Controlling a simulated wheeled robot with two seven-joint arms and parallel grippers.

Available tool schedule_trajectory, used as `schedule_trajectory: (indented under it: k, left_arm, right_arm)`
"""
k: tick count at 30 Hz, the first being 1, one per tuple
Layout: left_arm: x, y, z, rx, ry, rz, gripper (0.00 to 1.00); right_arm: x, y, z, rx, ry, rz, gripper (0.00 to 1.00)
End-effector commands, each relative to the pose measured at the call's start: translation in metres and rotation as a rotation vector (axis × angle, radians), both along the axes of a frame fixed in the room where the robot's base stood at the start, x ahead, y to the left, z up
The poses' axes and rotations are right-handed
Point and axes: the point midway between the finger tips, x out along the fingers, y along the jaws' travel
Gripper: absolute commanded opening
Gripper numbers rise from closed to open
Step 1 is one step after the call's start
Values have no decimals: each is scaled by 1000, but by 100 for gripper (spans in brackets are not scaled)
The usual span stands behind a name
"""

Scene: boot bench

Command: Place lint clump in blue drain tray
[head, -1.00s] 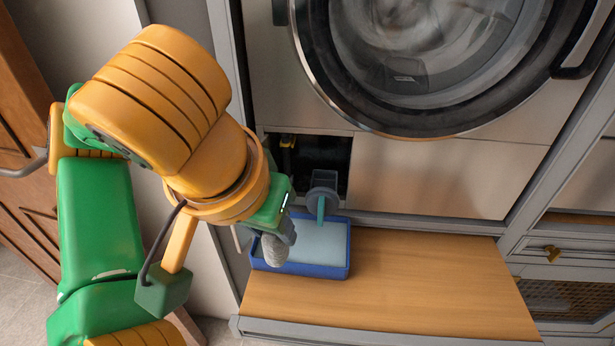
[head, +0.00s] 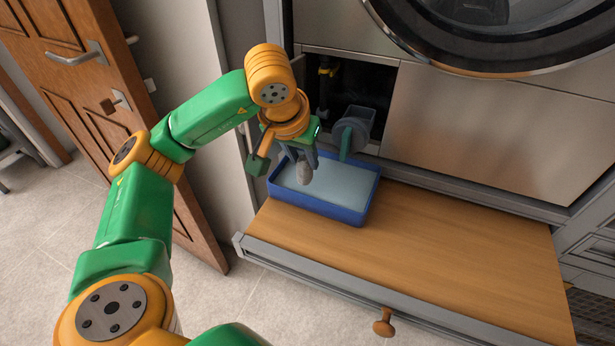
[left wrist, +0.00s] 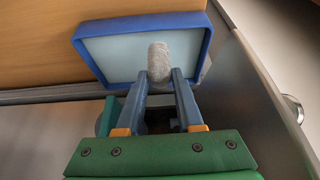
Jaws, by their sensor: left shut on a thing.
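A grey lint clump (head: 304,173) is between the fingers of my left gripper (head: 303,160), which is shut on it. In the left wrist view the lint clump (left wrist: 159,62) sits at the fingertips of the left gripper (left wrist: 159,80), in front of the tray's pale inside. The blue drain tray (head: 345,214) is on the wooden bench board below the drain opening, and it also shows in the left wrist view (left wrist: 84,52). The clump appears over the tray's left part in the head view. Whether it touches the tray floor I cannot tell. My right gripper is not in view.
A grey filter with a teal handle (head: 347,140) sticks out of the dark opening above the tray's back edge. The washer (head: 490,40) stands above. The wooden bench board (head: 430,260) is clear to the right of the tray. A brown door (head: 85,90) stands at left.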

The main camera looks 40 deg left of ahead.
Motion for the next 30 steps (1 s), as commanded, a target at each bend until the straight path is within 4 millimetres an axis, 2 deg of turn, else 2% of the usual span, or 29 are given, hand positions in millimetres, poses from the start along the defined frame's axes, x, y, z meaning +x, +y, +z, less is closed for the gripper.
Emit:
schedule_trajectory:
  k: [6, 10, 22, 23, 24, 26, 30]
  left_arm:
    - [22, 9, -29, -1, 3, 0, 0]
    - [22, 9, -55, 2, 1, 0, 0]
    - [22, 8, -62, 0, -3, -1, 0]
    - [22, 8, -62, 0, -3, -1, 38]
    - [22, 8, -61, 0, -3, -1, 49]
    - [22, 8, -61, 0, -3, -1, 65]
    - [22, 8, -61, 0, -3, -1, 66]
  right_arm:
    - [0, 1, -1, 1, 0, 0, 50]
    - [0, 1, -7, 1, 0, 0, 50]
    - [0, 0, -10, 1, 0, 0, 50]
    - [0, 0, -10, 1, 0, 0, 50]
    - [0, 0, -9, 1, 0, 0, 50]
    - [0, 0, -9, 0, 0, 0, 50]
    - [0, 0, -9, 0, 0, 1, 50]
